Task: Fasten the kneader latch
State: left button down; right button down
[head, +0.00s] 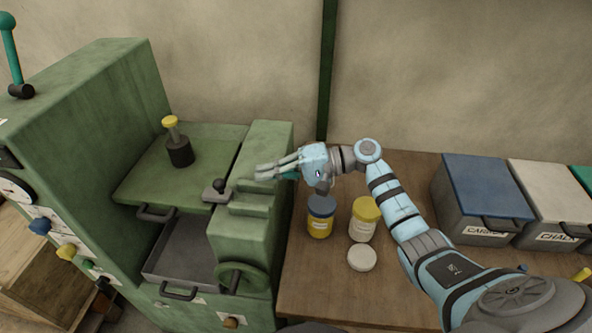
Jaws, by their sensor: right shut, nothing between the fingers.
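The green kneader (110,110) stands at the left. Its flat green lid (215,140) lies level and looks closed, with a black post and yellow knob (172,128) on top. A grey latch (216,191) with a dark ball knob sits at the lid's front right corner, by the stepped side block. Whether the latch is engaged I cannot tell. My right gripper (264,172) is shut and empty, pointing left over the side block, a short way right of the latch and apart from it. My left gripper is not in view.
A jar with a blue lid (320,216), a jar with a yellow lid (363,218) and a white round lid (361,258) stand on the wooden table (330,290). Labelled bins (482,195) are at the right. A green handwheel (240,279) and an open tray (185,250) are below the latch.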

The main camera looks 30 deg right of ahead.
jog(key=v, duration=0.6)
jog(key=shift+d+b, duration=0.3)
jog(key=shift+b, duration=0.05)
jog(key=shift+a, duration=0.1)
